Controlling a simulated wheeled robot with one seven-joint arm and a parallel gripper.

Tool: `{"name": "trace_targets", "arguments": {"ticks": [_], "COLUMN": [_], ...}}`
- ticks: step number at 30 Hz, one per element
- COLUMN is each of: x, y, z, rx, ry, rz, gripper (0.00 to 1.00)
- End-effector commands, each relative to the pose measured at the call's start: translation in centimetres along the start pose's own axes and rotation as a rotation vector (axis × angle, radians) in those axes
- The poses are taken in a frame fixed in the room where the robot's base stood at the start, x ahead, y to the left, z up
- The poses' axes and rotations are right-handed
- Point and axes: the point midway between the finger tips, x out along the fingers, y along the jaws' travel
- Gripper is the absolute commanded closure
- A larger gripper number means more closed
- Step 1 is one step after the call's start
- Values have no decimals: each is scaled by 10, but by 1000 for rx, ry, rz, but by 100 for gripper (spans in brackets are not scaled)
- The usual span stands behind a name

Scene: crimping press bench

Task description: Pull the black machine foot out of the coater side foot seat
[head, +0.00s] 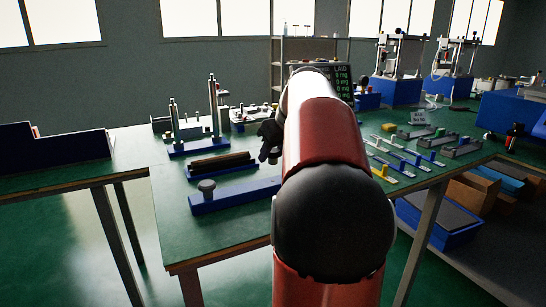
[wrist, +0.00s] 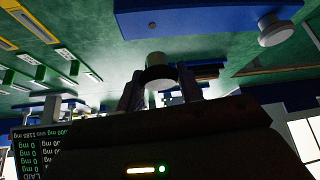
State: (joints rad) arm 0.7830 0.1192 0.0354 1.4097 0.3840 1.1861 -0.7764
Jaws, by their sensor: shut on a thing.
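My gripper (wrist: 160,84) is shut on a short round foot (wrist: 156,73), with a pale end and a dark band, between its two fingers in the wrist view. The long blue bar (wrist: 200,18) lies beyond it, with a small pale spot near one end and a grey round foot (wrist: 275,30) at the other end. A gap shows between the held foot and the bar in this view. In the head view the blue bar (head: 238,196) lies at the bench's front left with a grey knob-like foot (head: 206,187) on it. My arm hides the bar's right end and most of my gripper (head: 268,142).
A blue tray with dark brown bars (head: 222,163) lies behind the blue bar. A blue stand with two posts (head: 196,140) rises behind that. Several small fixtures (head: 405,157) spread over the bench's right side. A dark display (head: 343,82) stands behind my arm.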

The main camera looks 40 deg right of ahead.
Motion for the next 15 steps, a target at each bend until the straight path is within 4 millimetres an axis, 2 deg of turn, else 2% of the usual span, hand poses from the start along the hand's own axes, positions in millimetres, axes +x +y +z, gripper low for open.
{"name": "trace_targets", "arguments": {"ticks": [8,15], "x": [-1,-15], "y": [0,0], "z": [-1,-10], "rx": [0,-2], "ry": [0,1], "rz": [0,0], "gripper": [89,89]}}
